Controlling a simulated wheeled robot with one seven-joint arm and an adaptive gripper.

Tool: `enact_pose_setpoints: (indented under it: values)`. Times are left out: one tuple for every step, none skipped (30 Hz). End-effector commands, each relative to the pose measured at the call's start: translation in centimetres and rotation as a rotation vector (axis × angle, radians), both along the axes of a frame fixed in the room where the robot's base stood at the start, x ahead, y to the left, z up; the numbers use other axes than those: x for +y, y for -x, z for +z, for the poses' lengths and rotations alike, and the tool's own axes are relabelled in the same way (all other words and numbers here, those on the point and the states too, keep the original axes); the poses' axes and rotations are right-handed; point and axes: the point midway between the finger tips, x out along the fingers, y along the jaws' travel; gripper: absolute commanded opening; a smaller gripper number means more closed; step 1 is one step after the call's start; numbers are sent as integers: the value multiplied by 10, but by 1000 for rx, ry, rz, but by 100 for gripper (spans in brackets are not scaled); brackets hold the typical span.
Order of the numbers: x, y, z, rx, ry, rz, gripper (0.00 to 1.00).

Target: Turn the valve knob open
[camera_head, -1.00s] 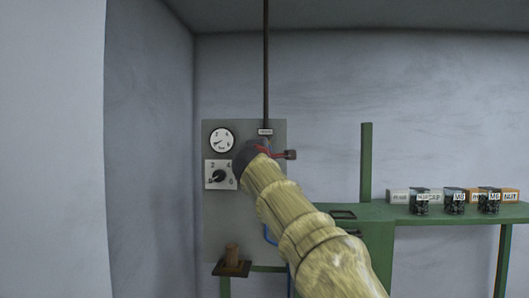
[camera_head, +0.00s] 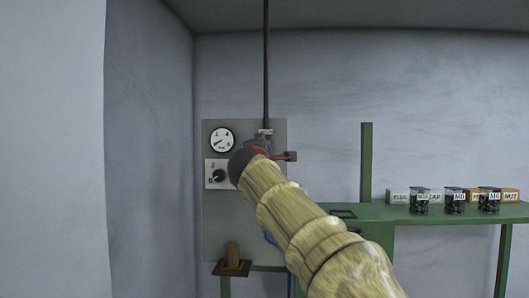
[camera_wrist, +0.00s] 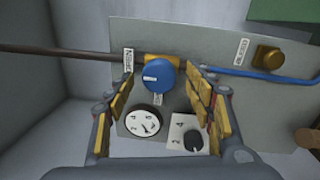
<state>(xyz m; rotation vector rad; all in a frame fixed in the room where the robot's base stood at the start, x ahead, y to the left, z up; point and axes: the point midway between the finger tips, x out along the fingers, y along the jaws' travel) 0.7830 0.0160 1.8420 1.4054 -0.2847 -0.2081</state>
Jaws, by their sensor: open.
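The round blue valve knob (camera_wrist: 158,75) with a white mark sits on a brass fitting in the pipe line on the grey panel (camera_head: 222,225). In the wrist view it lies between my open fingers, which show yellow pads on both sides. No contact with the knob shows, and its depth relative to the fingertips is hard to tell. In the head view my gripper (camera_head: 266,153) is in front of the panel and largely hides the knob. It also shows in the wrist view (camera_wrist: 163,85).
A pressure gauge (camera_head: 221,139) and a black selector dial (camera_head: 219,175) sit beside the knob. A brown pipe (camera_head: 266,70) rises above. A brass button (camera_wrist: 268,57) and a blue pipe (camera_wrist: 230,74) are on the panel. A green bench (camera_head: 450,214) with bins stands right.

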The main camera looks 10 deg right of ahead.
Motion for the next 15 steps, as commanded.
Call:
enact_pose_setpoints:
  values:
    - [4, 9, 1, -1, 2, 2, 54]
    - [5, 13, 0, 0, 0, 3, 54]
    - [7, 19, -1, 0, 1, 2, 54]
    - [8, 23, -1, -1, 2, 2, 54]
    - [10, 28, -1, -1, 1, 3, 54]
    - [12, 34, -2, 0, 0, 3, 54]
    - [14, 39, -2, 0, 1, 2, 54]
    - [15, 43, -3, 0, 1, 2, 54]
    - [16, 48, -4, -1, 0, 2, 54]
    - [17, 52, -3, -2, 0, 2, 54]
    - [19, 56, -4, -1, 1, 3, 54]
    - [21, 61, -4, 0, 1, 3, 54]
    - [22, 64, -4, 0, 1, 3, 54]
    - [23, 66, -5, 1, 1, 2, 54]
    - [23, 69, -6, 2, 1, 2, 54]
